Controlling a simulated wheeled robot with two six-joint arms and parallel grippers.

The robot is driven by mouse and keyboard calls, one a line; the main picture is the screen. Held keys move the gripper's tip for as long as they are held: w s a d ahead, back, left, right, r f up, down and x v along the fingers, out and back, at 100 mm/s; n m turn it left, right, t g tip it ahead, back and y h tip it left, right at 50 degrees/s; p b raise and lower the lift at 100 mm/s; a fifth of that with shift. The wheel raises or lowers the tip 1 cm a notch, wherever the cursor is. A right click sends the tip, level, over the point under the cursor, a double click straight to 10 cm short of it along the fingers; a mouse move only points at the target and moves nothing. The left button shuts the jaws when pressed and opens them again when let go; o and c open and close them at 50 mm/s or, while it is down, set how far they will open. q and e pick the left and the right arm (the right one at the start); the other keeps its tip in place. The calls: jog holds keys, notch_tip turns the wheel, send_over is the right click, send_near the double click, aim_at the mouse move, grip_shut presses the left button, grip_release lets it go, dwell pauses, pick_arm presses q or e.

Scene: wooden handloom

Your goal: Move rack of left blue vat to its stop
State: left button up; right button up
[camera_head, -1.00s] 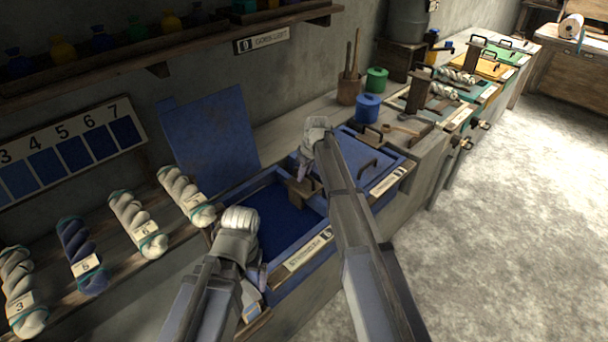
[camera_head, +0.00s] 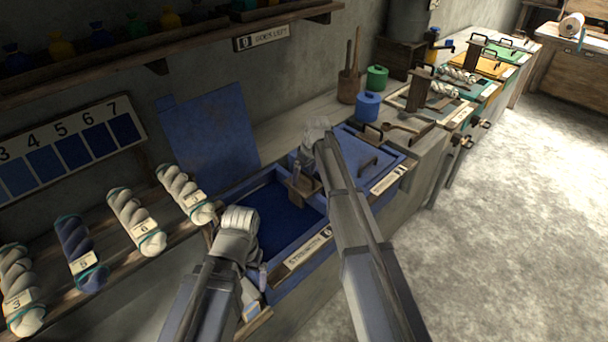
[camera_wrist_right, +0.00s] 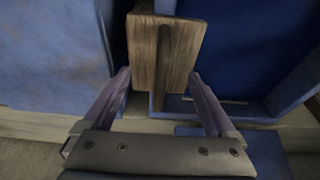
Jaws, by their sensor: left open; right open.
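The left blue vat (camera_head: 258,191) stands open, with dark blue liquid inside and its blue lid (camera_head: 215,145) tilted up against the wall. The wooden rack (camera_head: 306,187) is at the vat's right end, beside the closed right blue vat (camera_head: 362,155). My right gripper (camera_head: 305,172) is open at the rack, partly hidden by its own arm. In the right wrist view, the rack's wooden block (camera_wrist_right: 148,55) lies ahead, with the open fingertips (camera_wrist_right: 159,78) at either side of its near end; contact is unclear. My left gripper (camera_head: 262,262) is open and empty at the vat's near left side.
Several numbered yarn skeins (camera_head: 136,222) lie on the bench to the left. A blue pot (camera_head: 368,106), a green pot (camera_head: 377,78) and a tool cup (camera_head: 348,88) stand behind the vats. More vats extend to the back right. The floor (camera_head: 520,220) is clear.

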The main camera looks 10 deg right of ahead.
jog(key=shift+o, duration=0.4)
jog(key=shift+r, duration=0.1)
notch_tip(320, 180, up, 7)
jog(key=p, duration=0.7)
jog(key=shift+f+b, duration=2.6)
jog(key=shift+f, duration=0.1)
